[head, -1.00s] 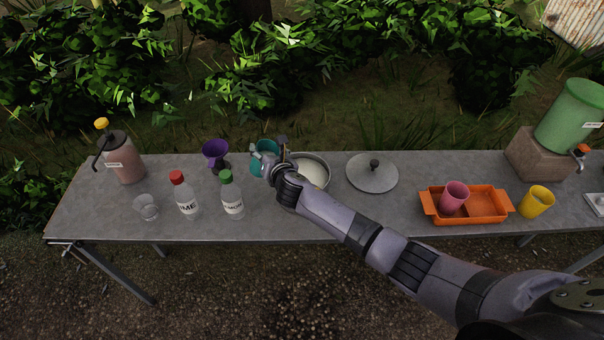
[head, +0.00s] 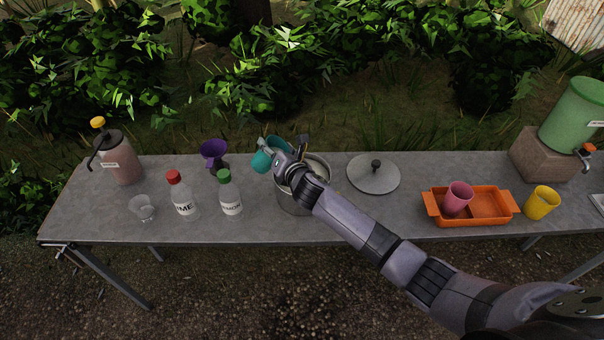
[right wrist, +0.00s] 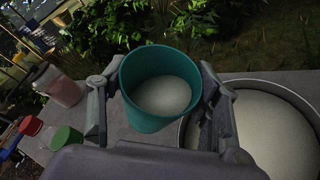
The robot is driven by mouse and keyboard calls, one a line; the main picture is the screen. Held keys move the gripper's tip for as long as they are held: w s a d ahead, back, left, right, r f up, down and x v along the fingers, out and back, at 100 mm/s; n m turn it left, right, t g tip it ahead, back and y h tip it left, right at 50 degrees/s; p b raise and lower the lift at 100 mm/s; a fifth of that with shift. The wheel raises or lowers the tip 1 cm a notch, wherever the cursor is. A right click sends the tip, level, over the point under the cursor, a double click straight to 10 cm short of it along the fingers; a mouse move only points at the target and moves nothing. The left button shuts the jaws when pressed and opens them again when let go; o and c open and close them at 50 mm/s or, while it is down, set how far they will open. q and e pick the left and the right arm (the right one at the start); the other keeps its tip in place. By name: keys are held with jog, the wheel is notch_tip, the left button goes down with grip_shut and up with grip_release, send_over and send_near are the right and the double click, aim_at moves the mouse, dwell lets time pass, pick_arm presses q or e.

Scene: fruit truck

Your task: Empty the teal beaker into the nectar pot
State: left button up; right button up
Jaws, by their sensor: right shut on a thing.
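The teal beaker (head: 261,161) is in my right gripper (head: 285,150), above the left rim of the nectar pot. In the head view it looks tilted, its base toward the left. In the right wrist view the beaker (right wrist: 127,105) sits between both fingers (right wrist: 162,100), with pale contents inside; no falling stream shows. The nectar pot (head: 292,203) is a grey metal pot, partly hidden by my right arm. The right wrist view shows the pot's rim (right wrist: 262,86) and pale contents filling much of its opening. My left gripper is not in view.
The pot lid (head: 373,175) lies right of the pot. An orange tray (head: 470,221) holding a pink cup is farther right.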

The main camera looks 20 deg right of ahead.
jog(key=shift+s+d+f+m+t+y+b, duration=0.1)
jog(key=shift+d+f+m+t+y+b, duration=0.45)
jog(key=shift+b, duration=1.35)
jog(key=shift+a+f+m+b, duration=0.15)
jog(key=shift+m+b, duration=0.4)
jog(key=shift+b, duration=0.55)
jog(key=shift+f+b, duration=0.15)
jog(key=shift+b, duration=0.35)
jog(key=shift+s+d+f+m+t+b, duration=0.1)
jog(key=shift+d+f+m+t+b, duration=0.3)
jog(key=shift+b, duration=0.6)
jog(key=shift+a+b, duration=0.2)
jog(key=shift+b, duration=0.15)
jog(key=shift+d+f+m+b, duration=0.1)
jog(key=shift+f+m+b, duration=0.1)
jog(key=shift+m+b, duration=0.45)
jog(key=shift+s+d+r+m+t+y+b, duration=0.1)
jog(key=shift+d+r+m+t+y+b, duration=0.15)
jog(key=shift+m+t+b, duration=0.75)
jog(key=shift+s+d+r+m+b, duration=0.15)
jog(key=shift+d+m+b, duration=0.1)
jog(key=shift+d+b, duration=0.2)
jog(key=shift+s+d+f+m+b, duration=0.1)
jog(key=shift+d+m+b, duration=0.1)
jog(key=shift+d+b, duration=0.25)
